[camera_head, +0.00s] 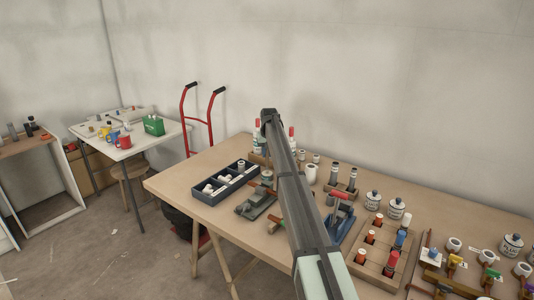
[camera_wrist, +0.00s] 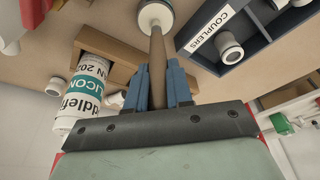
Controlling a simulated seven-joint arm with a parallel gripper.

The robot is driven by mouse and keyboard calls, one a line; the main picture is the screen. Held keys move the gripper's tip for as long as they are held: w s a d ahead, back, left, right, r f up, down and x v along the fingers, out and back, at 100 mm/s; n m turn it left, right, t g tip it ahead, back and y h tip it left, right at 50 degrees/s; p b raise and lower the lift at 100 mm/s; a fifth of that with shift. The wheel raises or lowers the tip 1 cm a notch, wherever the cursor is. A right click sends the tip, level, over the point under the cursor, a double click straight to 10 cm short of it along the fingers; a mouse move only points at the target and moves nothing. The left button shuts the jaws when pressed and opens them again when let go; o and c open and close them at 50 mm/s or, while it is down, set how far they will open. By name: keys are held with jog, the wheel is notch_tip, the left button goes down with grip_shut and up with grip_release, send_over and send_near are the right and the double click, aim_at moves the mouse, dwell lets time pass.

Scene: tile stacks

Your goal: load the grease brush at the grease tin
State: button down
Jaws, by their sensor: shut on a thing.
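In the wrist view my gripper (camera_wrist: 157,82) is shut on a brown wooden handle (camera_wrist: 157,55), which I take to be the grease brush. The handle runs away from the fingers to a round, pale-faced thing with a darker rim (camera_wrist: 155,14) at the top edge. I cannot tell whether this is the grease tin or the brush's own end, or whether the two touch. Bristles are not visible. In the head view my arm hides the gripper and the brush.
A dark tray marked COUPLERS (camera_wrist: 213,31) lies right of the handle; it also shows in the head view (camera_head: 207,197). A silicone bottle (camera_wrist: 82,98) stands left in a wooden rack (camera_wrist: 98,42). A wooden block with coloured cylinders (camera_head: 365,262) stands on the crowded bench.

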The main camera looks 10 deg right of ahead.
dwell(0.6)
jog(key=shift+r, duration=3.45)
jog(key=shift+s, duration=0.1)
jog(key=s+a+m, duration=0.1)
jog(key=s, duration=2)
jog(key=s+a+r+m, duration=0.1)
jog(key=s+m, duration=0.1)
jog(key=s, duration=1.8)
jog(key=shift+s+a+h, duration=0.25)
jog(key=shift+s+h, duration=0.1)
jog(key=shift+h, duration=0.05)
